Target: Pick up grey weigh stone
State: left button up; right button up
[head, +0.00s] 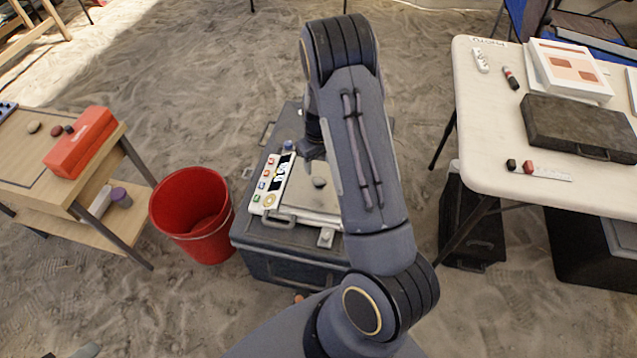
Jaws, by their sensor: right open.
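A small grey stone (319,182), which looks like the weigh stone, lies on the pale plate of a scale (300,212). The scale sits on a dark case (262,245) on the sandy floor. My right gripper (311,152) is open and empty, a little beyond and above the stone in the picture. My right forearm hides part of the gripper and the right side of the scale. My left gripper is not in view.
A red bucket (190,215) stands left of the case. A wooden table (22,178) with a red box (80,142) is at far left. A white table (480,120) with books and a dark case (580,128) is at right. Open sand lies beyond.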

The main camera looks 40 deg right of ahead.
aim_at(318, 179)
notch_tip(318, 179, down, 7)
jog(key=shift+s+a+r, duration=0.1)
jog(key=shift+s, duration=0.05)
jog(key=c, duration=1.2)
